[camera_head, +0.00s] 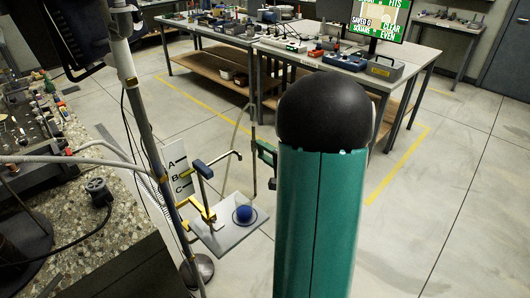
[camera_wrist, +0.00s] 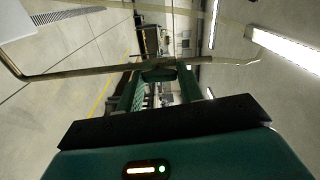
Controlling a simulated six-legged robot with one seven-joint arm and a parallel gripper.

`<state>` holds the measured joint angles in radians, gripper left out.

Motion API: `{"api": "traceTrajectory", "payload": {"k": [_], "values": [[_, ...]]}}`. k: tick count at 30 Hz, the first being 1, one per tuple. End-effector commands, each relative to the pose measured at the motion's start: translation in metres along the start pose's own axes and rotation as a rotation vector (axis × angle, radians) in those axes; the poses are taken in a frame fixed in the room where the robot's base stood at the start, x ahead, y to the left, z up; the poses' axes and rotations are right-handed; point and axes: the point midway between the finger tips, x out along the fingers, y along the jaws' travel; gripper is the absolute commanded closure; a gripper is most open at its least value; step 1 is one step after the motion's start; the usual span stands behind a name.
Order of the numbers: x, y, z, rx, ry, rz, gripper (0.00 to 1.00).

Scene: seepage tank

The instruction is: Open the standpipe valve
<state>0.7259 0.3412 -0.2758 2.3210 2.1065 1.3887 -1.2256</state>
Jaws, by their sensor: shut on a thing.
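The standpipe stands left of centre in the head view, with a thin bent metal tube (camera_head: 238,118) arching up and down again. A blue handle (camera_head: 203,169) sits on a brass-coloured pipe at its left; I cannot tell for sure which part is the valve. My gripper (camera_head: 266,153) is small and dark green, at the right-hand leg of the tube. In the wrist view, the tube (camera_wrist: 80,70) crosses in front of my gripper (camera_wrist: 162,75), which is shut on it. The exact contact is partly hidden by the fingers.
A grey plate (camera_head: 222,238) carries a blue round thing (camera_head: 243,213), with a yellow bracket (camera_head: 195,212) beside it. A board marked A, B, C (camera_head: 179,170) stands behind. A stone-topped bench (camera_head: 125,225) is at left; cluttered tables (camera_head: 290,50) stand behind. Floor at right is clear.

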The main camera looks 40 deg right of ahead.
Motion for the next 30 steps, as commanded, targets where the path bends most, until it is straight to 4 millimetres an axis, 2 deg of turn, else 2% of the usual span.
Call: {"api": "traceTrajectory", "payload": {"k": [2, 3, 6, 14, 19, 23, 30], "values": [[0.0, 0.0, 0.0, 0.0, 0.0, 0.001, 0.86], [0.0, 0.0, 0.0, 0.0, 0.0, 0.001, 0.59], [0.0, 0.0, 0.0, 0.0, 0.0, 0.001, 0.42], [0.0, 0.0, 0.0, 0.0, 0.0, 0.0, 0.42], [-0.011, 0.0, -0.001, -0.001, 0.002, 0.0, 0.42], [-0.033, 0.0, -0.001, 0.0, 0.004, 0.0, 0.42], [-0.087, 0.0, -0.001, 0.0, 0.005, 0.001, 0.42]]}}
